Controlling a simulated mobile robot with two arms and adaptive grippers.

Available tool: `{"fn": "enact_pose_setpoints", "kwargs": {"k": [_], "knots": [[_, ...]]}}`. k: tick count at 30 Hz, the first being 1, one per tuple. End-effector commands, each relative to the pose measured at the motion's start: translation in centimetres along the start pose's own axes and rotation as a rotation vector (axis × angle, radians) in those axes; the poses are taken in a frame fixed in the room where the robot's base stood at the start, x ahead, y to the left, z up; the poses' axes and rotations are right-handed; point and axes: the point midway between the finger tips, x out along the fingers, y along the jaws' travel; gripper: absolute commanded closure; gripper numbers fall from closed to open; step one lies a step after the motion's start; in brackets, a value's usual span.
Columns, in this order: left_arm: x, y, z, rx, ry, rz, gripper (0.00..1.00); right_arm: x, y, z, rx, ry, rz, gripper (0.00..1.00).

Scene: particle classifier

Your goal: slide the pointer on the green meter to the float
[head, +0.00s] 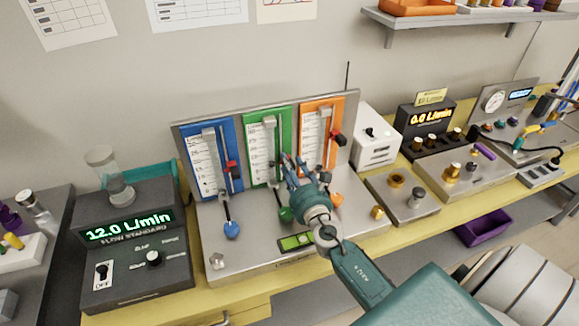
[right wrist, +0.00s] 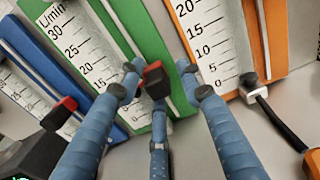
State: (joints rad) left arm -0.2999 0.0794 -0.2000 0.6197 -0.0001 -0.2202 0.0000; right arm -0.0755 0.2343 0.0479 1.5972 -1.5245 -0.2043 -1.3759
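The green meter (head: 257,143) stands between the blue meter (head: 205,150) and the orange meter (head: 322,120) on a metal panel. It also shows in the right wrist view (right wrist: 150,50). Its pointer, a dark red block (right wrist: 155,78), sits on a thin rail beside the scale. My right gripper (head: 294,160) is at the green meter's lower right side. Its fingers are spread around the pointer, with small gaps visible on both sides. I cannot make out the float in the green meter's tube. My left gripper is not in view.
The blue meter's red pointer (head: 231,167) and the orange meter's red pointer (head: 338,138) stand close on either side. Below are a blue knob (head: 232,229) and a green knob (head: 286,214). A flow standard display (head: 128,228) reads 12.0 L/min at left.

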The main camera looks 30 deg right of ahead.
Motion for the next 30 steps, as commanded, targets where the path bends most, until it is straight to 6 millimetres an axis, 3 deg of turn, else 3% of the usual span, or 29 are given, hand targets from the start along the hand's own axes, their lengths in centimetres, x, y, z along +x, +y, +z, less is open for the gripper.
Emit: {"fn": "enact_pose_setpoints", "kwargs": {"k": [11, 24, 30], "knots": [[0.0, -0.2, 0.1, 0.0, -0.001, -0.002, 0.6, -1.0, 0.2, -0.1, 0.0, 0.002, 0.005, 0.62], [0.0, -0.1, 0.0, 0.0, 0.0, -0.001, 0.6, -9.6, 0.0, -0.1, -0.002, 0.003, 0.003, 0.62], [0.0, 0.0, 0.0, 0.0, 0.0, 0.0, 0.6, -11.7, -0.1, -0.1, -0.001, 0.002, 0.002, 0.62]]}}
